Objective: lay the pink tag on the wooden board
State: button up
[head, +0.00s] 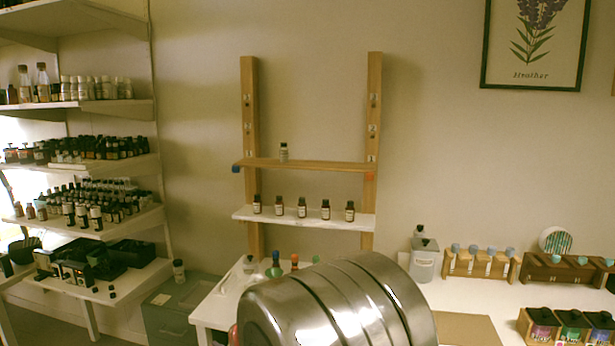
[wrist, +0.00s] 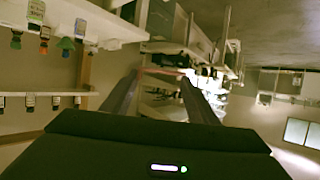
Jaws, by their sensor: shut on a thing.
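My gripper (wrist: 162,77) shows in the wrist view, its two dark fingers closed on a thin, pinkish thing at their tips. It looks like the pink tag (wrist: 162,71), seen nearly edge-on and small. The gripper and tag do not show in the head view, where my metal arm fills the lower middle. A flat brown board (head: 467,328), which looks like the wooden board, lies on the white table at the lower right of the head view, partly cut off by the frame and my arm. The tag is held in the air, away from any surface.
A wall rack has a wooden shelf (head: 325,166) with one bottle and a white shelf (head: 290,217) with several. Crowded shelves (head: 110,220) fill the left.

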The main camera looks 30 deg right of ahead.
aim_at(318, 164)
jog(key=i, duration=0.9)
jog(key=u, duration=0.05)
